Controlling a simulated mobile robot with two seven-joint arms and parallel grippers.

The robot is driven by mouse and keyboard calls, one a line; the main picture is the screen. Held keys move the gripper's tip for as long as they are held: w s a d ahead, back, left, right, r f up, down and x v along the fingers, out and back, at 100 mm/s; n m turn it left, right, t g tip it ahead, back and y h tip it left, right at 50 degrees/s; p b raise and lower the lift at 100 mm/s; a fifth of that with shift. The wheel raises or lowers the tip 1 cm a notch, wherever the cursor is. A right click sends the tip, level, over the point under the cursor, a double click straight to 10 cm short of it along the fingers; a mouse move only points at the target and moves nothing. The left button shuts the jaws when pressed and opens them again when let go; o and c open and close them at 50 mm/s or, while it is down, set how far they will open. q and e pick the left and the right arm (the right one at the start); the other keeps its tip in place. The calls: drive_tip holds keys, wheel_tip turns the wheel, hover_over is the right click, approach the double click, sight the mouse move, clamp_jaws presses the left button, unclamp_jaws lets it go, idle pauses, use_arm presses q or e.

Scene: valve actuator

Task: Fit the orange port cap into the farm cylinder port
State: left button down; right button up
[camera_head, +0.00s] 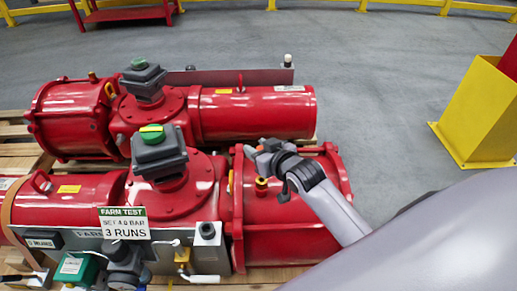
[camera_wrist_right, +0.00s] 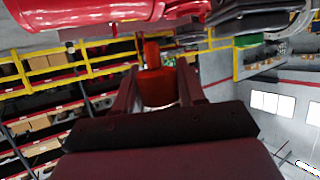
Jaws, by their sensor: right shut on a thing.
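My right gripper (camera_head: 257,150) is above the near red cylinder (camera_head: 290,222) on the right, by its left flange. In the right wrist view it is shut on the orange port cap (camera_wrist_right: 156,84), which sits between the two fingers (camera_wrist_right: 160,90). In the head view only a small orange patch shows at the fingertips. A small brass-coloured fitting (camera_head: 261,184) stands on top of that cylinder, below and apart from the gripper; I cannot tell whether it is the open port. My left gripper is not in view.
A grey position box (camera_head: 158,155) rises left of my gripper. A "FARM TEST" sign (camera_head: 124,223) hangs on the near actuator. A second red actuator (camera_head: 258,112) lies behind. A yellow post (camera_head: 478,112) stands at right; the grey floor (camera_head: 390,90) between is clear.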

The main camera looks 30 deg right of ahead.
drive_tip(key=shift+r+p, duration=0.15)
drive_tip(key=shift+p, duration=0.35)
drive_tip(key=shift+f+b, duration=1.8)
drive_tip(key=shift+f, duration=1.25)
drive_tip(key=shift+r, duration=0.1)
drive_tip(key=shift+p, duration=0.35)
drive_tip(key=shift+p, duration=0.35)
drive_tip(key=shift+p, duration=0.35)
drive_tip(key=shift+f+b, duration=0.85)
drive_tip(key=shift+f, duration=0.85)
